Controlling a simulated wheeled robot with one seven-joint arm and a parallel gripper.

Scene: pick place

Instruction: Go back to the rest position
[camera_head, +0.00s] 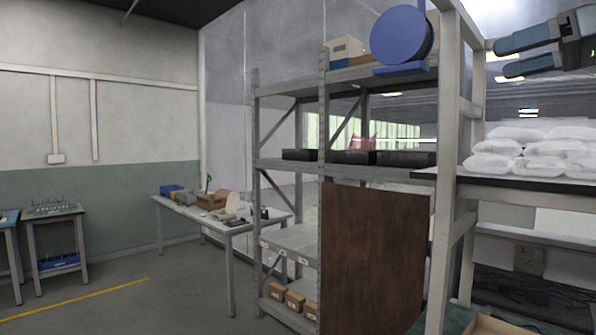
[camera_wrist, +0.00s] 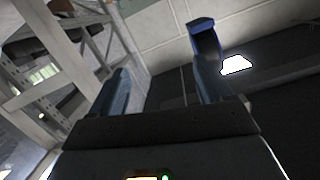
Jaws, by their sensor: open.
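My gripper (camera_head: 502,58) is raised high at the top right of the head view, pointing left in front of the shelving. Its two blue fingers are apart with nothing between them. In the wrist view, my gripper (camera_wrist: 160,52) also shows both fingers spread and empty, with the ceiling and the tilted shelf frame behind them. It touches nothing that I can see.
A metal shelf rack (camera_head: 324,210) with boxes and a blue reel (camera_head: 402,35) stands in the middle. White bags (camera_head: 540,145) lie on a shelf below my gripper. A table (camera_head: 225,217) and an open floor (camera_head: 130,290) are at left.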

